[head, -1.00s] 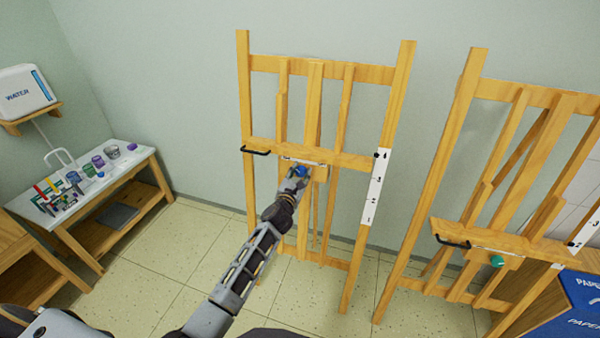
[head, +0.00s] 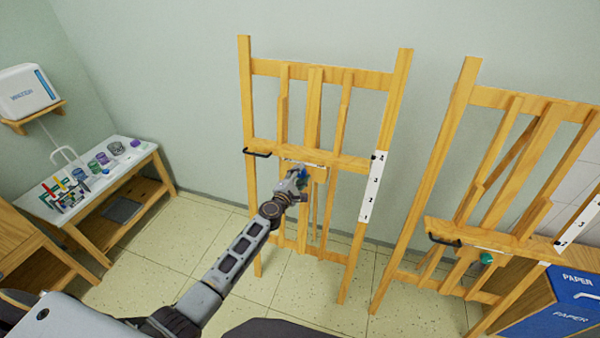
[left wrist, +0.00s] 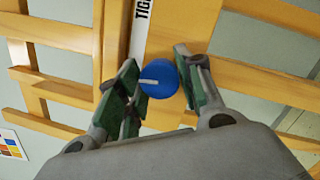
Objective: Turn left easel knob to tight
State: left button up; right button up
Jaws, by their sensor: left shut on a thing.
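The left easel (head: 320,165) stands near the wall, with a black handle (head: 257,153) at the left of its crossbar. Its blue round knob (left wrist: 159,79) shows in the left wrist view, with a white pointer line toward the left of that picture. In the head view my gripper mostly hides the knob (head: 302,176). My left gripper (head: 299,180) is at the knob, and in the left wrist view its green-padded fingers (left wrist: 155,85) are shut on it from both sides. A white label (left wrist: 140,30) with partly cut-off lettering lies beside the knob. My right gripper is not in view.
A second easel (head: 520,170) with a green knob (head: 487,259) stands at the right, before a blue paper bin (head: 560,310). A supply table (head: 140,150) with jars and brushes is at the left. Tiled floor lies between.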

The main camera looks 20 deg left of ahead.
pick_arm(q)
jog(key=m+p, duration=0.1)
jog(key=m, duration=0.1)
jog(key=shift+r+m, duration=0.1)
jog(key=shift+m, duration=0.2)
jog(key=shift+m+g+p, duration=0.4)
jog(key=shift+m+p, duration=0.15)
jog(key=shift+m, duration=0.45)
jog(key=shift+m+h, duration=0.3)
jog(key=shift+m, duration=0.4)
jog(key=shift+m+g+p, duration=0.3)
jog(key=shift+m+p, duration=0.05)
jog(key=shift+m, duration=0.65)
jog(key=m, duration=0.3)
jog(key=shift+m+g, duration=0.3)
jog(key=shift+m, duration=1.1)
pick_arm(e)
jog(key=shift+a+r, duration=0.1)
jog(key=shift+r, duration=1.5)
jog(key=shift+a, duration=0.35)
